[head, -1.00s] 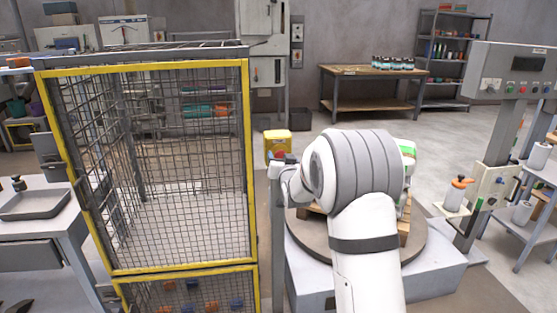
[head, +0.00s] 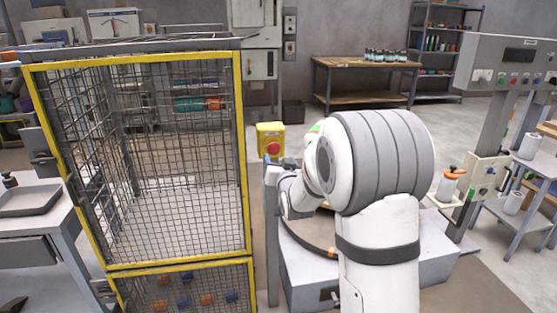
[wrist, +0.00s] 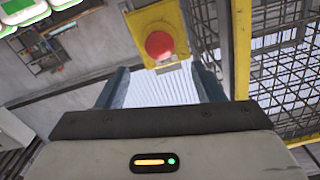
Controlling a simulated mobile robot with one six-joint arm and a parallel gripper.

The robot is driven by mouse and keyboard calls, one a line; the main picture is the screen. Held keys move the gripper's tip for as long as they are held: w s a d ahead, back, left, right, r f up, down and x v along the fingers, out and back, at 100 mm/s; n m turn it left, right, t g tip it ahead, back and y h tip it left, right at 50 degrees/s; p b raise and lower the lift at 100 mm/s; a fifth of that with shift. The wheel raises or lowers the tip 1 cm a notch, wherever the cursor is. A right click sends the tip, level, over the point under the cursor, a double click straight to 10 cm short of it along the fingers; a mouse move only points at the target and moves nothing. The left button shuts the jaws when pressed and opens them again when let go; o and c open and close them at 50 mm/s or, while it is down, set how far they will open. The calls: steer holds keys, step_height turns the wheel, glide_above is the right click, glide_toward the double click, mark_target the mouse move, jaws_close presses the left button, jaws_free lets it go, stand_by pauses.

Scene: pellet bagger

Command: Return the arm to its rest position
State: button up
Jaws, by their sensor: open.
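My arm (head: 385,250) rises in the lower middle of the head view, its big grey-banded joint hiding much of the turntable. My gripper shows in the wrist view (wrist: 159,72) with two dark blue-grey fingers spread apart and nothing between them. In the head view my wrist points left, near the grey post, and the fingers are mostly hidden. A yellow box with a red button (head: 272,147) stands just beyond my wrist. In the wrist view the red button (wrist: 159,45) lies just past the fingertips; whether they touch the box I cannot tell.
A yellow-framed mesh cage (head: 240,170) stands close on the left. The round turntable (head: 310,232) on a grey base is beneath my arm. A control panel (head: 515,62) on a column is at right, with an orange-topped bottle (head: 448,185) on a shelf. Open floor lies behind.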

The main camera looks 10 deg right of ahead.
steer(key=s+r+n+g+p, duration=0.1)
steer(key=s+r+g+p, duration=0.2)
steer(key=s, duration=1)
steer(key=s+r+g+p, duration=0.4)
steer(key=s+g+p, duration=0.3)
steer(key=s, duration=0.7)
steer(key=s+r+n+g+p, duration=0.1)
steer(key=s+r+g+p, duration=0.2)
steer(key=s, duration=1)
steer(key=a+g+p, duration=0.1)
steer(key=g+p, duration=0.1)
steer(key=p, duration=0.1)
steer(key=shift+s+r+n+p, duration=0.15)
steer(key=shift+n+p, duration=0.15)
steer(key=shift+p, duration=0.1)
steer(key=shift+c, duration=0.4)
